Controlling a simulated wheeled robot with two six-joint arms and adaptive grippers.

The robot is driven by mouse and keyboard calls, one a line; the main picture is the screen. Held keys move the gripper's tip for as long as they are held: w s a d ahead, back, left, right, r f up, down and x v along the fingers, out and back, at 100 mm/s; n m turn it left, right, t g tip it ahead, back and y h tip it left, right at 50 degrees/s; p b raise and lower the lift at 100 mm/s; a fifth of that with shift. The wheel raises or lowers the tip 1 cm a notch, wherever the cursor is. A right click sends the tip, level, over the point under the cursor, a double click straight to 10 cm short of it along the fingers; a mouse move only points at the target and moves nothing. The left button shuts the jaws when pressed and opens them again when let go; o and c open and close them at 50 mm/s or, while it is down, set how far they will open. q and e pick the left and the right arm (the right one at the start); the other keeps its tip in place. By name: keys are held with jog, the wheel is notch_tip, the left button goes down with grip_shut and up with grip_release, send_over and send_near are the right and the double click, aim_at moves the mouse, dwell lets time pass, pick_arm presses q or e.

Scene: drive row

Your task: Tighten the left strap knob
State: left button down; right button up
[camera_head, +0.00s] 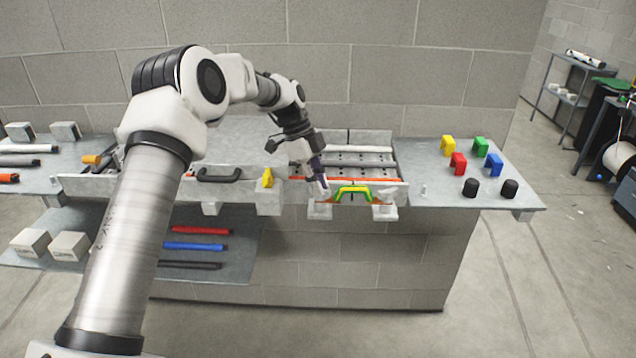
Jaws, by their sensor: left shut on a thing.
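My left gripper (322,190) reaches down from the left to the front edge of the bench drive tray. It is shut at the left end of the yellow-green handle (352,189), just above the left pale bracket (319,211). The left strap knob is mostly hidden by the fingers, so its turn cannot be seen. A matching pale bracket (385,212) sits at the right end of the handle. My right gripper is not in view.
A yellow latch (268,178) and a black handle (219,175) are on the front panel to the left. Coloured clips (458,163) and black knobs (509,188) stand on the right shelf. Red, blue and black bars (194,246) lie on the lower shelf. The floor in front is clear.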

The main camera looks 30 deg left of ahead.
pick_arm(q)
jog(key=m+g, duration=0.1)
jog(key=m, duration=0.1)
jog(key=m+p, duration=0.1)
jog(key=m, duration=0.1)
jog(key=shift+d+f+m+g, duration=0.1)
jog(key=shift+f+m+g, duration=0.1)
jog(key=shift+m+g, duration=0.15)
dwell(0.4)
jog(key=c, duration=1.2)
grip_release()
jog(key=shift+w, duration=0.1)
jog(key=shift+r, duration=0.1)
jog(key=v, duration=0.7)
jog(key=shift+w+r, duration=0.1)
jog(key=shift+r, duration=0.1)
